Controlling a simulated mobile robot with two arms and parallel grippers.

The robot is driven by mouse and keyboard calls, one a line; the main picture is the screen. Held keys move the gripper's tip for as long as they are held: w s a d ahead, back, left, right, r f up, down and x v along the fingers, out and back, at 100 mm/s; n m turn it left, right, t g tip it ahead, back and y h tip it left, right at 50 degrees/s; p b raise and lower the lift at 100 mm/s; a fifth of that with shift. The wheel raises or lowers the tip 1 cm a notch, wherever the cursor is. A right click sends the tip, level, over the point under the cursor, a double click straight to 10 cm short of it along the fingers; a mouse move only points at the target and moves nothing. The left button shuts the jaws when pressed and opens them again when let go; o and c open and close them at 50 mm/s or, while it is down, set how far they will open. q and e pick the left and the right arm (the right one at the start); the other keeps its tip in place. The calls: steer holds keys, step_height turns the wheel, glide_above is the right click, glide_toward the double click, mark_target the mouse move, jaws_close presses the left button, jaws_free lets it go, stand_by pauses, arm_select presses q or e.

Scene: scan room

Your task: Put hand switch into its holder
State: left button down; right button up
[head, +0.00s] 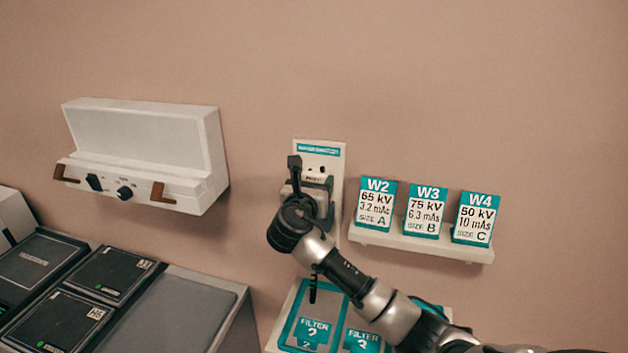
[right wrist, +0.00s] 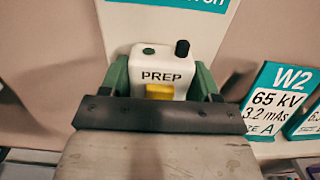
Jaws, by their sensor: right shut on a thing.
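The hand switch (right wrist: 163,78) is a white block marked PREP, with a yellow patch, a dark green button and a black knob on top. My right gripper (right wrist: 162,82) is shut on it, with one green finger on each side. In the head view my right gripper (head: 322,188) is in front of the white wall plate (head: 330,158) with a teal label, apparently the holder. The plate also shows behind the switch in the right wrist view (right wrist: 130,22). My wrist hides much of the switch and plate, so I cannot tell whether they touch. My left gripper is out of view.
A wall shelf (head: 425,243) with cards W2, W3 and W4 is close to the right of the plate. A white wall box (head: 145,150) with knobs and brown handles is at left. Teal filter panels (head: 312,325) are below; dark cassettes (head: 110,272) are lower left.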

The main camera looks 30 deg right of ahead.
steer(key=o, duration=1.1)
steer(key=shift+o, duration=0.2)
steer(key=shift+f, duration=0.1)
steer(key=shift+a, duration=0.15)
